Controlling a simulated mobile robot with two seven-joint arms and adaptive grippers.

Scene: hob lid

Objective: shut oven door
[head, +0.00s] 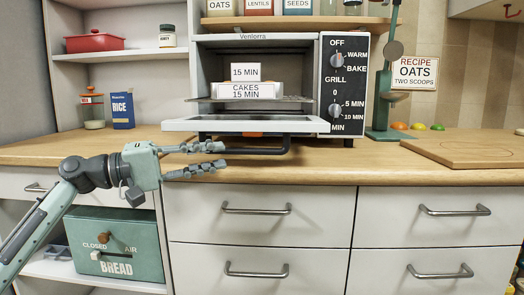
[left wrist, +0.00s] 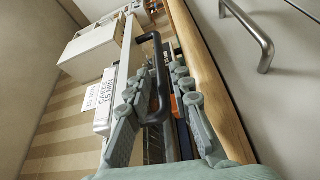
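The toaster oven (head: 343,90) stands on the counter. Its door (head: 190,126) is folded down, roughly level, with the cavity open. The black door handle (head: 270,151) hangs at the door's front edge, and it also shows in the left wrist view (left wrist: 164,75). My left gripper (head: 224,156) is open beside the handle's left part, its fingers pointing right. In the left wrist view, the handle appears between the two spread fingers (left wrist: 155,90); I cannot tell whether they touch it. My right gripper is not in view.
A wooden counter (head: 350,172) runs below the oven, above drawers with metal handles (head: 257,210). A green scale (head: 384,100) stands right of the oven.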

